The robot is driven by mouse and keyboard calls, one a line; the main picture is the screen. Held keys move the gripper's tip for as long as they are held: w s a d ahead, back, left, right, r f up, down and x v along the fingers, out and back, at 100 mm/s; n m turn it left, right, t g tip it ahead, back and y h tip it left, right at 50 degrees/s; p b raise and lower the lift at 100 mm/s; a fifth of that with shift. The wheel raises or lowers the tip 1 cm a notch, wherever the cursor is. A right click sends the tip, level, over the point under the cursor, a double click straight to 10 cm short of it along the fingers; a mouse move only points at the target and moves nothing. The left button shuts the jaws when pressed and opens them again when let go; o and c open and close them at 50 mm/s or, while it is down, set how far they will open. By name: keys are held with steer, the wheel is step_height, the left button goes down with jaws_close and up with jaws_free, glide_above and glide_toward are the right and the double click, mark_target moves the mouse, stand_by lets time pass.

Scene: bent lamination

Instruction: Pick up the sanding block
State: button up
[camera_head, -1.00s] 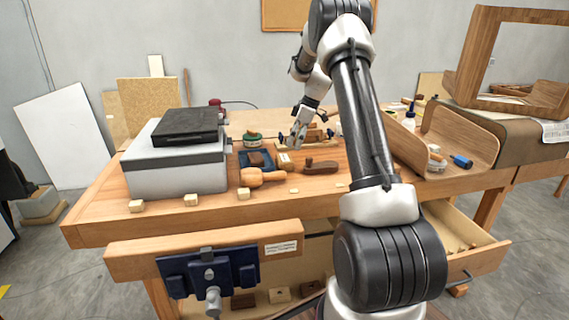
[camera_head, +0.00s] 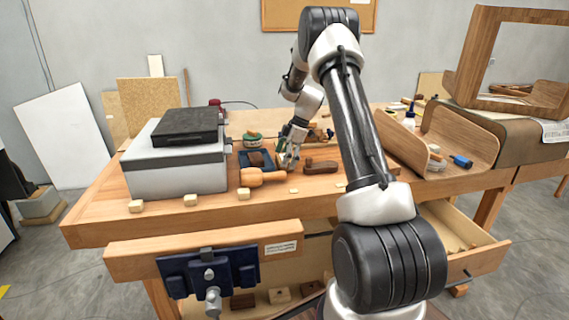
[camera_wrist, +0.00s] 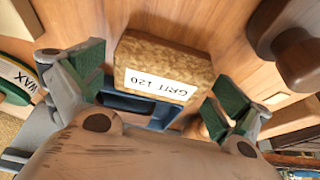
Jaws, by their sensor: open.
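The sanding block (camera_wrist: 165,65) is a tan, gritty block with a white "GRIT 120" label, seen in the wrist view. My gripper (camera_wrist: 158,98) is open, with one green-padded finger at each side of the block and gaps between pads and block. In the head view my gripper (camera_head: 288,160) is low over the middle of the bench and largely hides the block.
A blue tray (camera_head: 244,160) with a brown block is left of my gripper. A wax tin (camera_head: 252,139) stands behind it. The grey machine (camera_head: 175,170) stands farther left.

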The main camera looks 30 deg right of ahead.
steer(key=c, duration=1)
steer(key=shift+r, duration=0.15)
